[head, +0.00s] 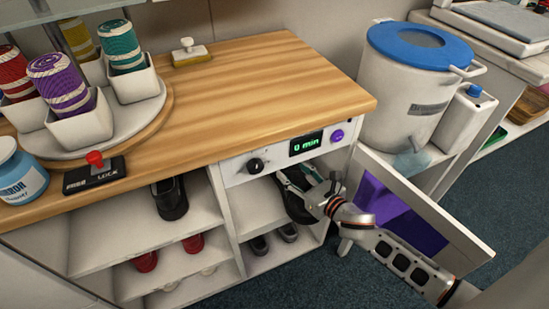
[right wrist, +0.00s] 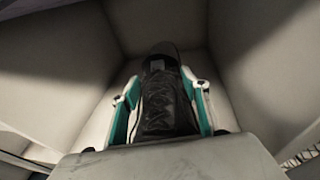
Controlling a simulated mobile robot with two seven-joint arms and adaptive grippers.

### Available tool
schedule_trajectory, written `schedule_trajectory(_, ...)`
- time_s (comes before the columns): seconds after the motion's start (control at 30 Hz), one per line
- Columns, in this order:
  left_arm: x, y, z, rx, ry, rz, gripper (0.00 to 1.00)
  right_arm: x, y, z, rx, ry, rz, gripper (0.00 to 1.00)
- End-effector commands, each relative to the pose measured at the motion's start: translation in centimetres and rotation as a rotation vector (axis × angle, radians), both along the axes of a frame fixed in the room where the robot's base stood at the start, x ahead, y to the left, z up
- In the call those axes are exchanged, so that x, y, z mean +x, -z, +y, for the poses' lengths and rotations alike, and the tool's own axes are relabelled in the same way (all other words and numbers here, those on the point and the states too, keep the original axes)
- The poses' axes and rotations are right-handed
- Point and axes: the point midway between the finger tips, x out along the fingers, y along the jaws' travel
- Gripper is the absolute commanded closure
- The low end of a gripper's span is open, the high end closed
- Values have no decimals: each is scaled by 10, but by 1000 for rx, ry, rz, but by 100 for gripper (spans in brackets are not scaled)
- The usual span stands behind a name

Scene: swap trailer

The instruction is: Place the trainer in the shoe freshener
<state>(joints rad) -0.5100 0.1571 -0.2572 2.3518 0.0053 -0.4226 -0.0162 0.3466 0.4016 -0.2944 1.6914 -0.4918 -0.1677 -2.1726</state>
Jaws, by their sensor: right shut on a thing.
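The shoe freshener is a white compartment under the counter, with a control panel (head: 285,152) reading what looks like "0 min" in green. Its door (head: 420,205), with a purple inner panel, stands open to the right. My right gripper (head: 298,184) reaches into the compartment and is shut on a dark trainer (head: 296,207). In the right wrist view the laced trainer (right wrist: 165,108) sits between the two teal-lined fingers, with pale compartment walls around it. Whether its sole touches the compartment floor is hidden. My left gripper is not in view.
Another dark shoe (head: 170,199) stands on the open shelf left of the freshener. Red shoes (head: 193,244) and dark shoes (head: 260,245) sit lower down. A white bin with a blue lid (head: 420,45) stands at right. The counter (head: 250,95) is clear in its middle.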

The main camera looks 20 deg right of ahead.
Motion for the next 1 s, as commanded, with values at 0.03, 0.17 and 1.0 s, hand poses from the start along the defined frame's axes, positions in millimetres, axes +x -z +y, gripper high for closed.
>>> schedule_trajectory(0.03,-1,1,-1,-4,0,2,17,12,0,3,2,-1,-2,100)
schedule_trajectory(0.17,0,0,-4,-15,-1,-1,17,35,0,8,2,-1,-2,100)
schedule_trajectory(1.0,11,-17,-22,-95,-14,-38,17,90,15,19,0,-1,-1,100)
